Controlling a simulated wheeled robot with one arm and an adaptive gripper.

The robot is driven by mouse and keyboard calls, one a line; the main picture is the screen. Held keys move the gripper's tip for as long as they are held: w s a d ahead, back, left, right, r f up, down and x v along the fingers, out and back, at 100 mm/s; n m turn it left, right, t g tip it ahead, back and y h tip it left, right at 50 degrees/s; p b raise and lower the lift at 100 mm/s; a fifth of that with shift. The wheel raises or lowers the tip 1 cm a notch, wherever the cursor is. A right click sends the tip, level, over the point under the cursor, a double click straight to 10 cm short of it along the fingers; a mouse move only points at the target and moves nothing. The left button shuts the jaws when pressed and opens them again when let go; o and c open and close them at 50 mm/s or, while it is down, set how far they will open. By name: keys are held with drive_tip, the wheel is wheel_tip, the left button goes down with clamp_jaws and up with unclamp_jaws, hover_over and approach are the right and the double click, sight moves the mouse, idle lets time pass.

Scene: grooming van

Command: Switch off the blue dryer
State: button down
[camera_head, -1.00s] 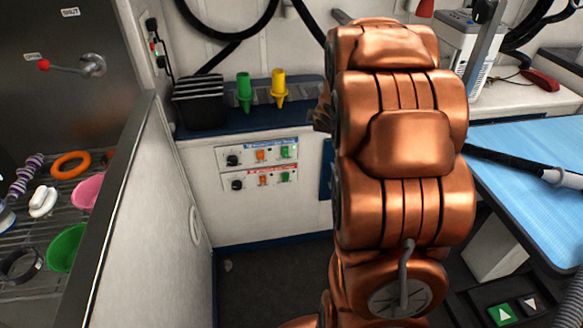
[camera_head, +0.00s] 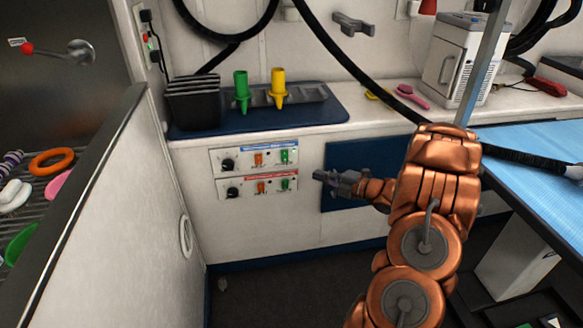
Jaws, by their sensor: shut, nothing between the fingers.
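Two control panels sit on the front of the white cabinet. The upper panel (camera_head: 254,158) has a blue label strip, a black knob (camera_head: 227,164), an orange switch (camera_head: 258,159) and a green switch (camera_head: 284,156). The lower panel (camera_head: 257,187) has a red label strip and the same kind of knob and switches. The label text is too small to read. My gripper (camera_head: 318,175) is shut and empty, just right of the panels and pointing left at them. It looks apart from both panels. The panels are not hidden.
A blue tray (camera_head: 330,107) on the counter above holds a black bin (camera_head: 193,104), a green nozzle (camera_head: 241,92) and a yellow nozzle (camera_head: 279,88). A white partition (camera_head: 130,200) stands at left. A blue table (camera_head: 530,150) is at right.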

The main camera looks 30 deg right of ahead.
idle(0.4)
approach(282, 160)
drive_tip(key=w+a, duration=0.3)
drive_tip(key=w, duration=0.1)
drive_tip(key=shift+w+d+f, duration=0.1)
drive_tip(key=shift+w+d, duration=0.1)
drive_tip(key=shift+w, duration=0.25)
drive_tip(key=shift+w+d+f, duration=0.1)
drive_tip(key=shift+w+d, duration=0.1)
drive_tip(key=shift+w, duration=0.2)
drive_tip(key=shift+f+b, duration=0.1)
drive_tip(key=shift+b, duration=0.25)
